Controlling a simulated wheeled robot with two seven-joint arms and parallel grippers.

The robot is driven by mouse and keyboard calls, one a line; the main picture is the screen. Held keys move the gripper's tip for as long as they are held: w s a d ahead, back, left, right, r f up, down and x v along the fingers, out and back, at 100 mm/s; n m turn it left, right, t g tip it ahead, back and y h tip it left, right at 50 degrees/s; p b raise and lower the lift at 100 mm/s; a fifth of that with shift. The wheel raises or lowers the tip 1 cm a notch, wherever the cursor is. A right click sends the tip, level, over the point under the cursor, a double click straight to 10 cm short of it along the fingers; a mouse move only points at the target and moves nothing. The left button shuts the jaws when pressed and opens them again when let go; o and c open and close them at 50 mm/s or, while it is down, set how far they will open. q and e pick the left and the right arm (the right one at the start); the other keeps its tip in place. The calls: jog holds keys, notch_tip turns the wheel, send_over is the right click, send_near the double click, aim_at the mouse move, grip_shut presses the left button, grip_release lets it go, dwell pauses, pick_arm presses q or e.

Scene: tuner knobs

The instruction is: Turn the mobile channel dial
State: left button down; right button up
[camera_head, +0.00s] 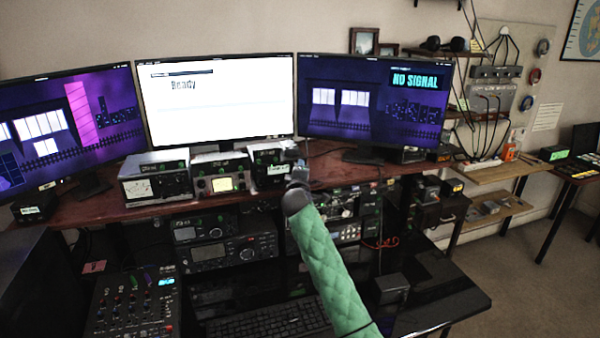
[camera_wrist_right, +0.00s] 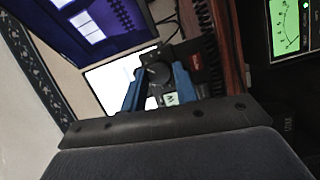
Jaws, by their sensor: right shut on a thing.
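The mobile channel dial (camera_wrist_right: 156,74) is a round black knob on the front of a small dark radio box (camera_head: 267,168). The box stands on the red-brown desk under the monitors and carries a small lit display (camera_wrist_right: 171,99). My right gripper (camera_wrist_right: 159,71) has its two blue fingers on either side of the knob, shut on it. In the head view my right gripper (camera_head: 296,166) is at the right side of the box and hides the dial. My right arm has a green quilted sleeve. My left gripper is in neither view.
Two other radios with meters (camera_head: 156,180) (camera_head: 221,180) stand left of the box. Three monitors (camera_head: 215,100) stand behind. More radio units (camera_head: 227,245) sit below the desk (camera_head: 105,205), with a mixer (camera_head: 130,305) and keyboard (camera_head: 265,322) lower down.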

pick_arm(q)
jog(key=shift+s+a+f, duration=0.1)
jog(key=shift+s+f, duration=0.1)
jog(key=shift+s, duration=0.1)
pick_arm(e)
jog(key=shift+m, duration=0.4)
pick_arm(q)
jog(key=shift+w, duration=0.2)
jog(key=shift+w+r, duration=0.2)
pick_arm(e)
jog(key=o, duration=1)
jog(key=shift+c, duration=0.2)
pick_arm(q)
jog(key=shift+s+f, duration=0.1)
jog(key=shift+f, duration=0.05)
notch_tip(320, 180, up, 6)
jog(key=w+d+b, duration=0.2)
jog(key=b, duration=0.1)
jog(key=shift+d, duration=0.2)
pick_arm(e)
jog(key=s, duration=0.7)
jog(key=shift+s, duration=0.35)
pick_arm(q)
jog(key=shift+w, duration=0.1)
pick_arm(e)
jog(key=shift+a, duration=0.1)
